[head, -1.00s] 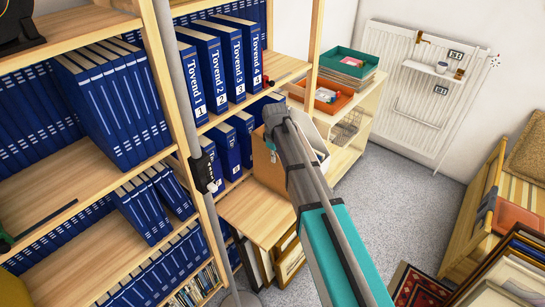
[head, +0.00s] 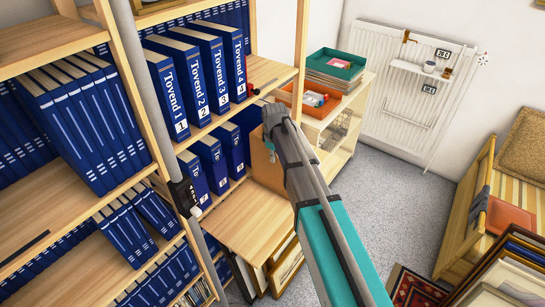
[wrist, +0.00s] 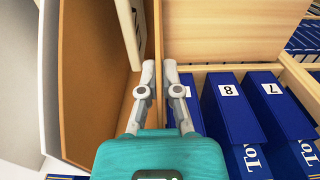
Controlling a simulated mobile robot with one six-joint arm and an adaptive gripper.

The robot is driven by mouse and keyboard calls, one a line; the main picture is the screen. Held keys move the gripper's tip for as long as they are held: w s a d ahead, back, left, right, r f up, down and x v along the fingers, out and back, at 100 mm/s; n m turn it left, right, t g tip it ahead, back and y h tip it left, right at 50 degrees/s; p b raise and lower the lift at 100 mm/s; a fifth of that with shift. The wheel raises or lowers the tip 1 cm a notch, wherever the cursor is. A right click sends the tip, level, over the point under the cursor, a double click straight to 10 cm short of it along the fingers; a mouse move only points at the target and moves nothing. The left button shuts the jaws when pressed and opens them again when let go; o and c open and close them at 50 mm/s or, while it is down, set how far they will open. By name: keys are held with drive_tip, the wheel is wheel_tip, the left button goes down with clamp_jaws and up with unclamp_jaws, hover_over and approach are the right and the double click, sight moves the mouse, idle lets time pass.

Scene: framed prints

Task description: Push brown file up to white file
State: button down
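The brown file (head: 262,168) stands on the shelf to the right of the blue files, partly hidden by my arm in the head view. In the wrist view a broad brown panel (wrist: 90,75), which looks like it, lies left of my fingers. A pale strip (wrist: 50,85) left of that may be the white file; in the head view my arm hides the white file. My gripper (wrist: 159,66) has its two fingertips close together, with nothing clearly held. They are between the brown panel and blue file 8 (wrist: 230,108). Contact with the brown file cannot be told.
Blue files (head: 209,165) stand left of the brown file, and Tovend files (head: 200,75) on the shelf above. A bare wooden surface (head: 230,215) lies below. A low cabinet with an orange tray (head: 310,100) stands behind. The floor (head: 390,190) to the right is clear.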

drive_tip(key=shift+w+d, duration=0.1)
drive_tip(key=shift+w, duration=0.05)
drive_tip(key=c, duration=0.7)
unclamp_jaws()
drive_tip(key=s+d+m, duration=0.3)
drive_tip(key=s+d, duration=0.2)
drive_tip(key=s, duration=0.2)
drive_tip(key=s+d+m, duration=0.4)
drive_tip(key=s+d, duration=0.2)
drive_tip(key=s, duration=0.1)
drive_tip(key=s+d+m, duration=0.3)
drive_tip(key=s+d, duration=0.3)
drive_tip(key=s, duration=0.1)
drive_tip(key=shift+m, duration=0.4)
